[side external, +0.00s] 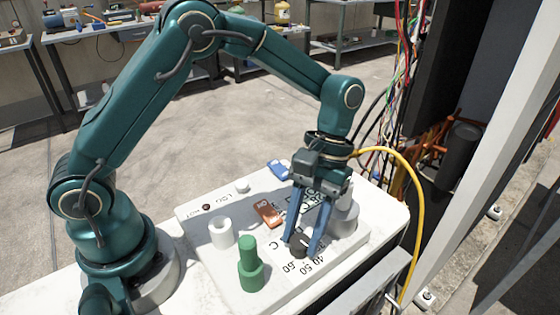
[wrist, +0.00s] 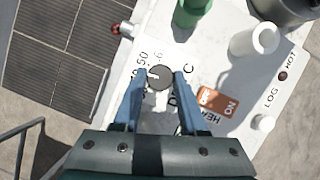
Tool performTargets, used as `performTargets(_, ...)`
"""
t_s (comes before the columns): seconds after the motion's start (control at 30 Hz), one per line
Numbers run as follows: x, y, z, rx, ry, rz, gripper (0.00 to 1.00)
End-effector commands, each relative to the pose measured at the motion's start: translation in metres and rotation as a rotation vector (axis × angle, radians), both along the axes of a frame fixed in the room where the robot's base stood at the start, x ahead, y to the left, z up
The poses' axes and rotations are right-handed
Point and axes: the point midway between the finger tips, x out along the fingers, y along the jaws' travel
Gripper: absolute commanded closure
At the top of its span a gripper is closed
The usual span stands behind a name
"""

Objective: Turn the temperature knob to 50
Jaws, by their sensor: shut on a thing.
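The temperature knob (side external: 297,246) is a small dark round dial on the white panel, with printed numbers such as 40, 50 and 60 around it. In the wrist view the knob (wrist: 160,78) shows a light pointer line directed to the left, close to the printed 50 (wrist: 143,58); I cannot tell its exact reading. My gripper (side external: 302,245) points down with its blue fingers on either side of the knob, shut on it. The fingers also flank the knob in the wrist view (wrist: 161,76) and hide part of the scale.
The white panel (side external: 210,285) also carries a green stepped peg (side external: 250,268), a white cylinder (side external: 222,233), an orange ON/OFF rocker switch (side external: 267,213), a blue switch (side external: 278,170) and a grey cylinder (side external: 346,215) near my gripper. A yellow hose (side external: 412,180) arches at the right.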

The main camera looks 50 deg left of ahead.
Motion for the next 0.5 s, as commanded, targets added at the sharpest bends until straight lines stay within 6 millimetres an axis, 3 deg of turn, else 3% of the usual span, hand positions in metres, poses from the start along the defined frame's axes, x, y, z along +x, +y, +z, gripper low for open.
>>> performTargets(0.27, 0.0003, -0.0002, 0.0011, -0.001, -0.002, 0.001, 1.00)
performTargets(0.3, 0.0004, -0.0002, 0.0012, -0.001, -0.002, 0.001, 0.51)
performTargets(0.37, 0.0004, -0.0002, 0.0011, -0.001, -0.002, 0.001, 0.28)
performTargets(0.5, 0.0002, -0.0001, 0.0007, -0.001, -0.002, 0.001, 0.28)
